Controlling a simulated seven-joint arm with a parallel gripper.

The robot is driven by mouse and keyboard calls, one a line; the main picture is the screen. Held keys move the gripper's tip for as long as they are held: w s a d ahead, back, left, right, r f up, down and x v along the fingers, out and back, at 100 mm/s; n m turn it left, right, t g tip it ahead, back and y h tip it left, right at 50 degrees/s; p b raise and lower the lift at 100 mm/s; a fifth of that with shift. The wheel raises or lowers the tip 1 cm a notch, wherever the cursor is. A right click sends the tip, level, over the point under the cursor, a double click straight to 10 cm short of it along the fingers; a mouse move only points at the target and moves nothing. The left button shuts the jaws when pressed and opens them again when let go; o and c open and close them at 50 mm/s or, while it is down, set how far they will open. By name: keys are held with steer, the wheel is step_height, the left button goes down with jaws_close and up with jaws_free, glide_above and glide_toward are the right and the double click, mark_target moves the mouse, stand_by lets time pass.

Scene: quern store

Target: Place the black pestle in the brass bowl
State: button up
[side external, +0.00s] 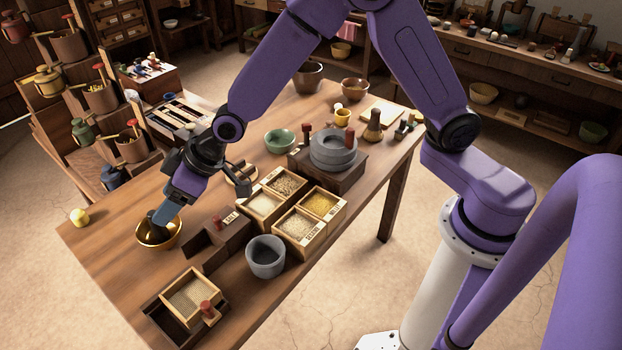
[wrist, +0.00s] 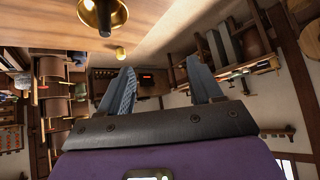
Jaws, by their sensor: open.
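The brass bowl (side external: 174,238) stands on the near left part of the wooden table in the side external view. It also shows at the top edge of the wrist view (wrist: 117,20). A dark, slim shape (wrist: 103,17) shows in the bowl there; it may be the black pestle, but I cannot be sure. My gripper (side external: 163,217) points down at the bowl in the side external view, its fingers overlapping the bowl's rim. In the wrist view my gripper (wrist: 161,72) has its fingers wide apart with nothing between them.
A yellow ball-like thing (side external: 79,216) lies at the table's left edge. A dark divided box (side external: 213,247), a grey bowl (side external: 266,257) and a box with a sieve-like tray (side external: 191,297) stand nearby. Grain boxes (side external: 297,224) and a stone quern (side external: 333,150) stand farther right.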

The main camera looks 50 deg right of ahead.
steer(key=s+d+r+n+g+h, duration=0.2)
steer(key=s+d+r, duration=0.1)
steer(key=s+d, duration=1)
steer(key=s+d+r+n+g+h, duration=0.2)
steer(key=s+d+r+g+h, duration=0.1)
steer(key=s+d, duration=1)
steer(key=s, duration=0.4)
steer(key=shift+s+g+h, duration=0.3)
steer(key=shift+s, duration=0.1)
